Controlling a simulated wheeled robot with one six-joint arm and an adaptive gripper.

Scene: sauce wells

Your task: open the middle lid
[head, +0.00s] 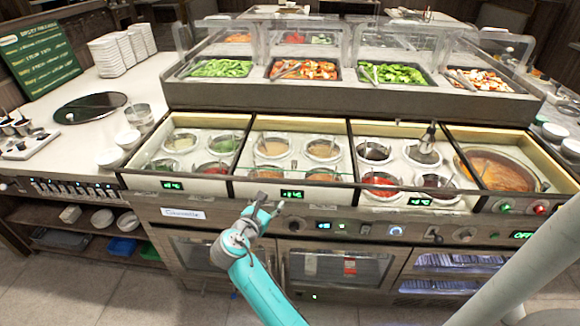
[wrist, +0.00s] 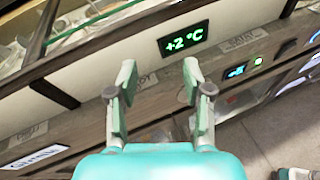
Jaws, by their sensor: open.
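The sauce counter has several wells side by side, each framed in black. The second well from the left, holding several round sauce pots, has a clear lid (head: 297,150) that looks lowered; its outline is hard to make out. My gripper (head: 270,202) is in front of this well, close to its front panel and green temperature display (head: 292,194). In the wrist view, my gripper (wrist: 160,76) is open and empty, with its fingers apart just below the "+2 °C" display (wrist: 187,39). A clear pane edge (wrist: 95,20) runs across the upper left, apart from the fingers.
A raised salad bar (head: 330,92) with glass guards stands behind the wells. A large soup pot (head: 495,170) is in the right section. Knobs and buttons (head: 395,231) line the front below, above cabinet doors (head: 340,267). White bowls (head: 110,157) stand at left.

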